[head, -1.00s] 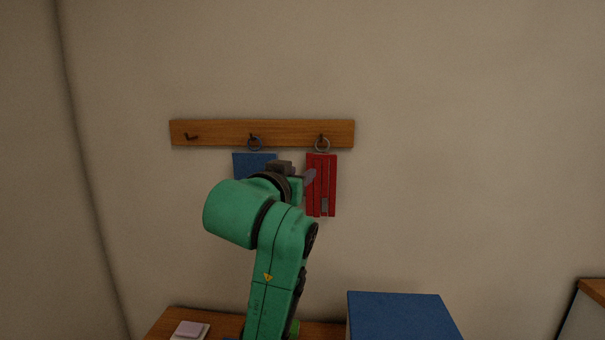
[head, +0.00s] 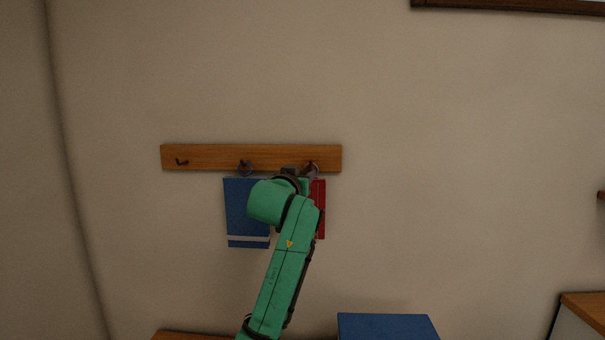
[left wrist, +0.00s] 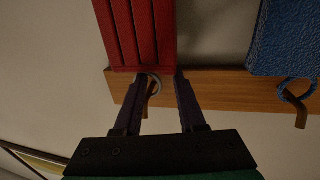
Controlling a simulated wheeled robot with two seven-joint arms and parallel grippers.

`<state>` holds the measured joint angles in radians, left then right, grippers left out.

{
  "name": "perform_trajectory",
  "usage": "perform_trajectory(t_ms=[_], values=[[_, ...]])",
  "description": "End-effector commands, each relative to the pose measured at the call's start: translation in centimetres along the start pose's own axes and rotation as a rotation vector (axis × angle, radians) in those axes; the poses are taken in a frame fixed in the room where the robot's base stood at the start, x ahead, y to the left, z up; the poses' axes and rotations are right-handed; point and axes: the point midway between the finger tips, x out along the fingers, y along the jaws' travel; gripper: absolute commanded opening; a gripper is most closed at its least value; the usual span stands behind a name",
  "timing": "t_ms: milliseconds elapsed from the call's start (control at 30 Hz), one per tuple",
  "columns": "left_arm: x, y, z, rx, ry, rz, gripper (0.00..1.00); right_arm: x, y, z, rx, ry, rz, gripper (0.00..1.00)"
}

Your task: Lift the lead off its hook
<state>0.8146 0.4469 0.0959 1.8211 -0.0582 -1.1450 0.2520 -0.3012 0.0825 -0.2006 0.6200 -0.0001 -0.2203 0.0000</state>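The red lead (head: 319,208), a folded strip with a metal ring at its top, hangs on the right hook (head: 311,163) of a wooden rail (head: 210,157). My left gripper (head: 306,173) is up at the ring, and its arm covers much of the lead. In the left wrist view the red lead (left wrist: 136,35) is seen inverted, with its ring (left wrist: 153,86) between the two spread fingers of the gripper (left wrist: 160,82). The fingers stand apart, one on each side of the ring. My right gripper is out of view.
A blue hanging item (head: 240,205) is on the middle hook, close to the left of my gripper; it also shows in the left wrist view (left wrist: 285,40). The left hook (head: 181,162) is empty. A blue box (head: 385,327) stands below right.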

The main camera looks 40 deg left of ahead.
Motion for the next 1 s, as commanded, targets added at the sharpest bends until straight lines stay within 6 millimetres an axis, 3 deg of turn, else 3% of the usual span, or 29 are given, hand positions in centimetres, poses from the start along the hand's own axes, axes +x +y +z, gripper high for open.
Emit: perform_trajectory(t_ms=[100, 167, 200, 233, 1000], values=[[-0.03, 0.01, 0.02, 0.0, 0.0, 0.0, 0.4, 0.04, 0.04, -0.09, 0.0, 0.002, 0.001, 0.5], [-0.04, 0.01, 0.03, 0.0, 0.0, 0.0, 0.2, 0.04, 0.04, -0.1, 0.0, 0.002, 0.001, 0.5], [-0.04, 0.01, 0.03, 0.0, 0.0, 0.0, 0.05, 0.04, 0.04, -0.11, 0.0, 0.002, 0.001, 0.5], [-0.04, 0.01, 0.03, 0.0, 0.0, 0.0, 0.0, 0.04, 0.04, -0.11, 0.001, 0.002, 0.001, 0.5], [-0.06, 0.02, 0.06, 0.001, -0.001, 0.0, 0.0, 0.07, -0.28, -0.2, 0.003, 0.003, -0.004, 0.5]])
